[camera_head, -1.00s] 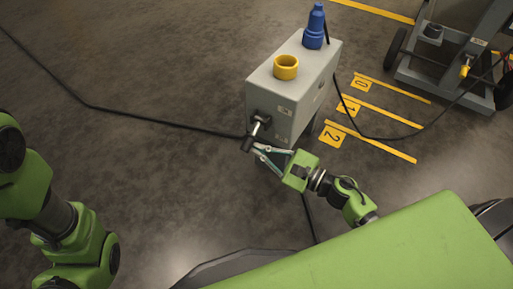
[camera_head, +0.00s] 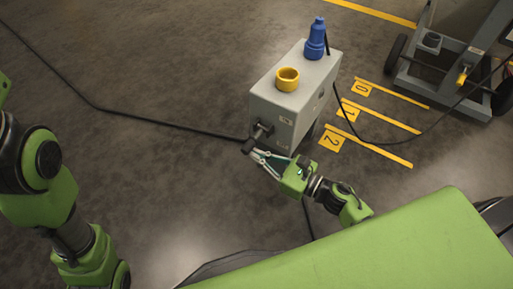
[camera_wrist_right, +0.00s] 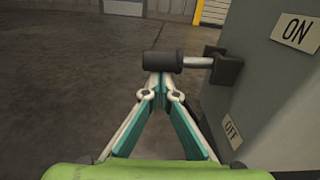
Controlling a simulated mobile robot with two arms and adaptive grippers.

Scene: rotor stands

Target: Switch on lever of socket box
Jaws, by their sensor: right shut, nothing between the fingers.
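The grey socket box (camera_head: 293,95) stands on the floor in the head view. Its lever (camera_head: 258,136) sticks out from the lower front, a dark handle on a short shaft. In the right wrist view the lever's black handle (camera_wrist_right: 163,61) lies level, on a metal rod from a dark pivot. The pivot sits between the ON label (camera_wrist_right: 297,30) above and the OFF label (camera_wrist_right: 232,130) below. My right gripper (camera_head: 258,154) is shut and empty, its tips just below the handle; touching cannot be told. My left gripper is out of view; only my left arm shows.
A yellow socket (camera_head: 288,79) and a blue plug (camera_head: 315,40) are on the box's top. Black cables (camera_head: 170,124) run across the floor. A wheeled cart (camera_head: 445,60) stands at the upper right, near yellow floor markings (camera_head: 380,139). The floor left of the box is open.

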